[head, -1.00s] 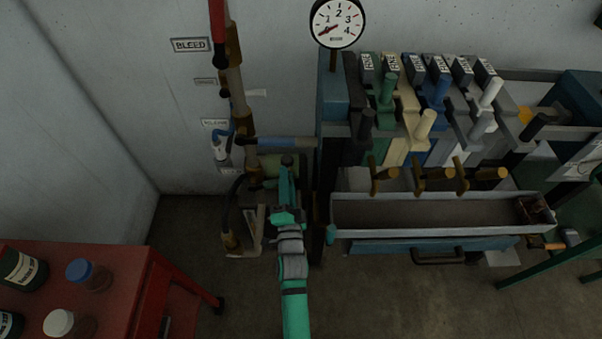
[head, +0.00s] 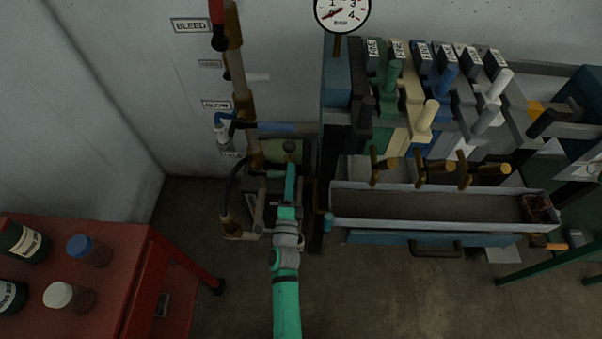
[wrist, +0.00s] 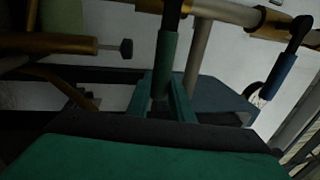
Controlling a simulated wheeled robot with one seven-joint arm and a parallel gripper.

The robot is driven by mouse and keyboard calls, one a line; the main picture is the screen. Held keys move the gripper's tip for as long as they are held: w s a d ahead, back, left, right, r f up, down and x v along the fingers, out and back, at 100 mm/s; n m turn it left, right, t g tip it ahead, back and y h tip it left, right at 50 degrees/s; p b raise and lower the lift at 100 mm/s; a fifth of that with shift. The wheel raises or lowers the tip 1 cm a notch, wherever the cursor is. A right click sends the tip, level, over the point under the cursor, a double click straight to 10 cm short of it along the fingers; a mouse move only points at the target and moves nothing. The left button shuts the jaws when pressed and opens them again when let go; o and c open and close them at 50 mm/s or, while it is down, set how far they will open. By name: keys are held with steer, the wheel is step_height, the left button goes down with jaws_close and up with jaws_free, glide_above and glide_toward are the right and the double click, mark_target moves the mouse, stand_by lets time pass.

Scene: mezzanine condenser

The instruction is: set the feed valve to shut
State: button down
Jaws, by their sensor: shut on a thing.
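My gripper (head: 290,168) reaches down to the low pipework beside the wall. In the wrist view its two teal fingers (wrist: 163,100) are closed around a green lever grip (wrist: 165,62) on a black lever arm. The arm runs up to a brass-coloured pipe fitting. No label naming the feed valve is readable, so I cannot confirm from lettering that this lever is the feed valve. In the head view the held grip is hard to separate from my teal fingers.
A blue-gripped lever (wrist: 280,76) hangs nearby in the wrist view. A red-gripped lever (head: 217,12) is near the BLEED plate (head: 191,25). The valve rack with a trough (head: 430,203) stands right. A red cart (head: 105,262) with bottles is left.

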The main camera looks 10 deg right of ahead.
steer(key=shift+w+a+f+y, duration=0.1)
steer(key=shift+a+f+y, duration=0.1)
steer(key=shift+a+y, duration=0.3)
steer(key=c, duration=1.6)
jaws_free()
steer(key=shift+a, duration=0.15)
steer(key=shift+o, duration=0.2)
steer(key=shift+h, duration=0.3)
steer(key=shift+d+r, duration=0.1)
steer(key=shift+d, duration=0.15)
steer(key=v, duration=1)
steer(key=shift+s, duration=0.4)
